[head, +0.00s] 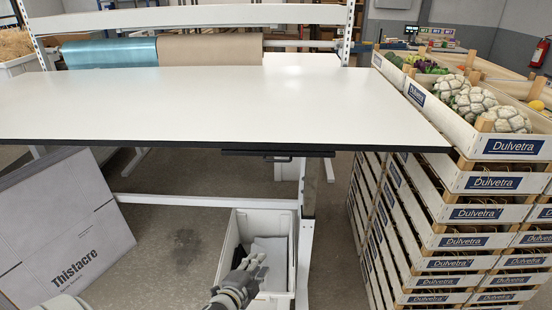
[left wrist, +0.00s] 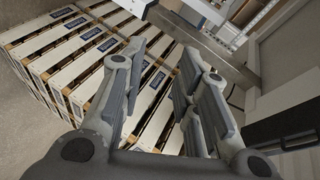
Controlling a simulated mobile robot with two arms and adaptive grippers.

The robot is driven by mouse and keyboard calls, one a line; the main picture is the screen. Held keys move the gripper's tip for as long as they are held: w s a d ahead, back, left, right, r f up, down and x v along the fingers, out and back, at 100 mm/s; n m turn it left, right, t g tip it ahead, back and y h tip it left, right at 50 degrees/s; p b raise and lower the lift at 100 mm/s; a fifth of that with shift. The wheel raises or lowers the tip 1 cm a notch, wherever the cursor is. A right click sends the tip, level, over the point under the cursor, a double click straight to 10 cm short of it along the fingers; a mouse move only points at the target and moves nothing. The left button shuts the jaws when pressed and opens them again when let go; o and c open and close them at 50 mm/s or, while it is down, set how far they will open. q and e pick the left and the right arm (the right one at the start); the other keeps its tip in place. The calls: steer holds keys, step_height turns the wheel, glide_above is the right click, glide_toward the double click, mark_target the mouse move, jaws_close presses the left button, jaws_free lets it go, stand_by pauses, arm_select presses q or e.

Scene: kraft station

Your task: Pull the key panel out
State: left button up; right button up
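The key panel (head: 278,154) appears as a thin dark strip with a small handle-like bracket, under the front edge of the white table (head: 220,105) in the head view. It looks flush with the table edge. My left gripper (head: 252,264) is below and a little left of it, in front of a white bin, apart from the panel. In the left wrist view my left gripper (left wrist: 160,75) has its fingers spread with nothing between them. I cannot make out the key panel clearly in that view. My right gripper is not in view.
Stacked white crates (head: 460,212) marked Dulvetra stand at the right, vegetables on top. A white bin (head: 232,245) is under the table beside a white table leg (head: 304,250). A grey Thistacre box (head: 65,230) leans at the left. Rolls (head: 210,49) lie behind the tabletop.

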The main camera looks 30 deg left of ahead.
arm_select(q)
step_height(320, 180, up, 27)
steer(key=w+m+t+p, duration=0.2)
steer(key=m+t, duration=0.3)
steer(key=t, duration=0.1)
steer(key=p+x, duration=0.2)
steer(key=x, duration=0.8)
steer(key=shift+w+d+f+g, duration=0.15)
steer(key=shift+w+f+g, duration=0.05)
steer(key=shift+g, duration=0.1)
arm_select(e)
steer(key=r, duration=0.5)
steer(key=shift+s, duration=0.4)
arm_select(q)
steer(key=shift+c, duration=0.3)
steer(key=c, duration=0.5)
jaws_close()
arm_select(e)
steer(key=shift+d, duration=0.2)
